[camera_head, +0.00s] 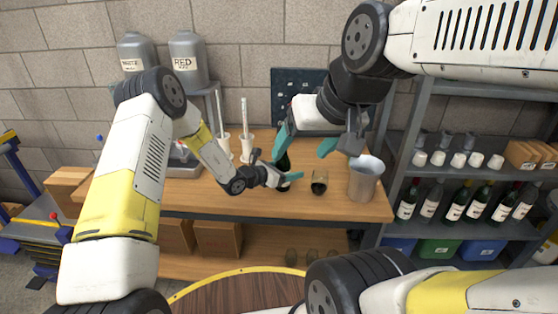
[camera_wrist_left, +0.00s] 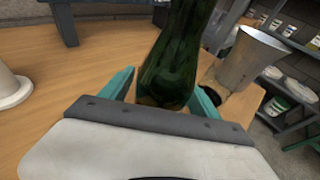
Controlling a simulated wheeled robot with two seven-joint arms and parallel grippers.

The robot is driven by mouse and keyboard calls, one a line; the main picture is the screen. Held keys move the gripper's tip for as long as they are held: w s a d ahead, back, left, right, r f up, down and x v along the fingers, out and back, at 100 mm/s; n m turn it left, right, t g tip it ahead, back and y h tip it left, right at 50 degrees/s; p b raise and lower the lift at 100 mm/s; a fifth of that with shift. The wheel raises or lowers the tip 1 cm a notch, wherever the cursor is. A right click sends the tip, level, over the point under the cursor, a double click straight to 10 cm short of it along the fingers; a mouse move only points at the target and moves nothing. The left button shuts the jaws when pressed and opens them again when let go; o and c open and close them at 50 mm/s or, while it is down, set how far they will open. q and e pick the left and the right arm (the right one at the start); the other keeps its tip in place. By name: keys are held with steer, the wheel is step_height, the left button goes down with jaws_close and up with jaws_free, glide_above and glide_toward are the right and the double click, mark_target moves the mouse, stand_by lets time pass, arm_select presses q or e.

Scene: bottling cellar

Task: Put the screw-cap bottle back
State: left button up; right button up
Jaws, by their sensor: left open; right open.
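A dark green bottle (camera_head: 284,160) stands on the wooden workbench, partly hidden behind my grippers; its cap cannot be made out. In the left wrist view the bottle (camera_wrist_left: 168,65) rises between the two teal fingers of my left gripper (camera_wrist_left: 163,95). My left gripper (camera_head: 289,182) is open around the lower part of the bottle. My right gripper (camera_head: 305,144) is open and empty, its teal fingers pointing down above the bench, one close to the bottle's upper part in the picture.
A small amber-and-dark jar (camera_head: 319,183) and a metal bucket (camera_head: 363,182) stand right of the bottle. White cylindrical stands (camera_head: 247,145) are behind left. At the right, a grey shelf (camera_head: 450,172) holds several bottles (camera_head: 455,207). A round wooden top (camera_head: 235,297) is in front.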

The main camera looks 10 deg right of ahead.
arm_select(q)
steer(key=shift+r, duration=0.2)
steer(key=v, duration=1.2)
steer(key=s+a+r+m+g, duration=0.1)
steer(key=s+r+m+g, duration=0.2)
steer(key=s+r+m, duration=0.5)
steer(key=s+a+r+m+g, duration=0.25)
steer(key=s+r+m, duration=0.3)
steer(key=r, duration=0.45)
steer(key=s+a+r+m+t+y, duration=0.2)
steer(key=s+a+r+m+y, duration=0.2)
steer(key=s+a, duration=0.3)
steer(key=s+a+r+m+t+y, duration=0.2)
steer(key=s+a+r+m+y, duration=0.2)
steer(key=a, duration=1)
steer(key=s+m+y, duration=0.2)
steer(key=s+m, duration=0.1)
steer(key=s, duration=0.1)
steer(key=shift+r+t+y, duration=0.2)
steer(key=shift+t+y, duration=0.1)
steer(key=shift+t, duration=0.05)
